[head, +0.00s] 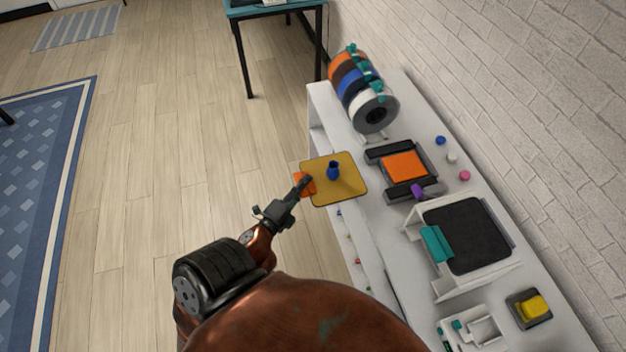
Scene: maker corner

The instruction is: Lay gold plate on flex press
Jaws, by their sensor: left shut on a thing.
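The gold plate (349,188) is a thin yellow square with rounded corners, and a small blue vase-like piece (333,171) stands upright on it. My left gripper (303,184) is shut on the plate's orange tab at its left edge. The plate looks roughly level and overlaps the left edge of the white bench in the picture; its height above it is hard to tell. What looks like the flex press (404,165) is just right of the plate: an orange pad between two dark bars, with a purple knob at its lower end. Its pad is bare. My right gripper is not in view.
The white bench (388,222) runs along a brick wall. A rack of filament spools (362,90) stands behind the press. A white-framed machine with a black bed (468,236) stands nearer. Small coloured pieces (465,175) lie by the wall. The floor at left is clear.

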